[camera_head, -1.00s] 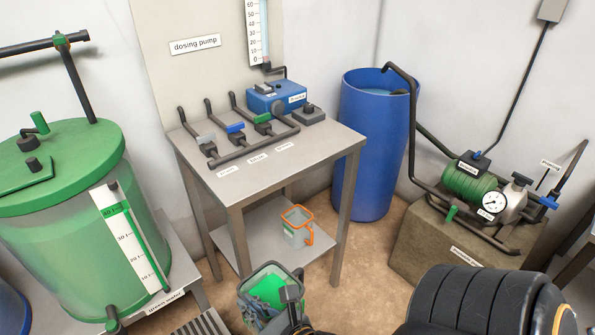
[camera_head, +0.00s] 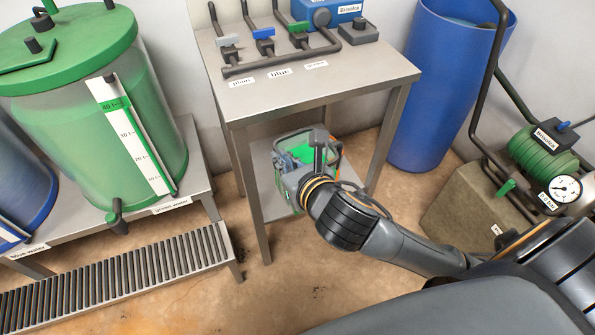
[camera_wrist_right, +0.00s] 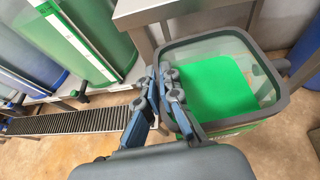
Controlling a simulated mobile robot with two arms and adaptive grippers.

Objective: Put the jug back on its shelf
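The jug (camera_head: 328,150) is a clear, open-topped container with a grey rim and bright green contents. In the head view it appears over the lower shelf (camera_head: 262,180) of the steel table; my right wrist covers part of it, and I cannot tell whether it touches the shelf. My right gripper (camera_head: 288,160) is at the jug's left side. My left gripper is out of view.
The table's steel legs (camera_head: 257,215) stand close to the jug. Valves and a blue pump (camera_head: 340,8) are on the tabletop. A blue barrel (camera_head: 425,110) stands right. A green tank (camera_head: 100,130) and a slatted grate (camera_head: 120,268) are left. Floor in front is bare.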

